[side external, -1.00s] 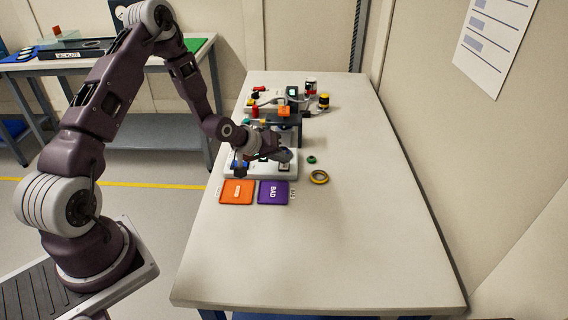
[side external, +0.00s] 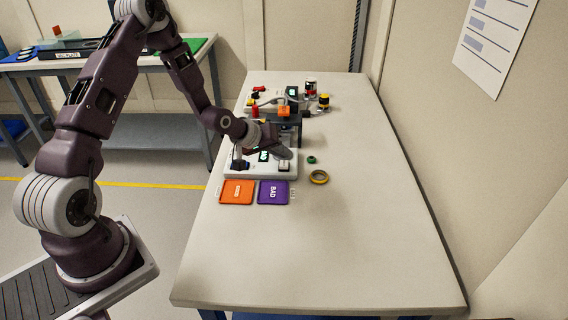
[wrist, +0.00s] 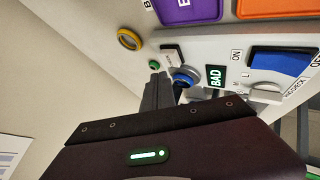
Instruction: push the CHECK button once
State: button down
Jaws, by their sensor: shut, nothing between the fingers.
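The white box (side external: 262,172) lies on the table with a small lit display (side external: 264,156). In the wrist view the display (wrist: 216,77) reads BAD in green. Beside it is a round blue button (wrist: 185,75); I cannot read its label, partly cut off behind my fingers, so I cannot confirm it as CHECK. My gripper (wrist: 160,80) is shut and empty, its fingertips close beside this button in the wrist view. In the side view my gripper (side external: 288,154) hangs over the right part of the box, apparently a little above it.
An orange tray (side external: 237,192) and a purple BAD tray (side external: 273,193) lie before the box. A yellow ring (side external: 319,177) and a small green ring (side external: 311,160) lie to its right. Equipment (side external: 284,111) stands behind. The table's near half is clear.

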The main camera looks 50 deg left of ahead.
aim_at(281, 165)
jog(key=shift+r, duration=2.25)
jog(key=s+d+r+m+g+y, duration=0.1)
jog(key=s+d+r+m, duration=0.25)
jog(key=s+r, duration=0.5)
jog(key=s+d+r+m+g+y, duration=0.15)
jog(key=s+d+r, duration=0.25)
jog(key=s+r, duration=0.45)
jog(key=s+d+r+m+h, duration=0.1)
jog(key=s+d, duration=0.1)
jog(key=s, duration=0.6)
jog(key=s+d+r+m+g+h, duration=0.1)
jog(key=s+d+r+m, duration=0.1)
jog(key=s, duration=0.7)
jog(key=shift+d, duration=0.7)
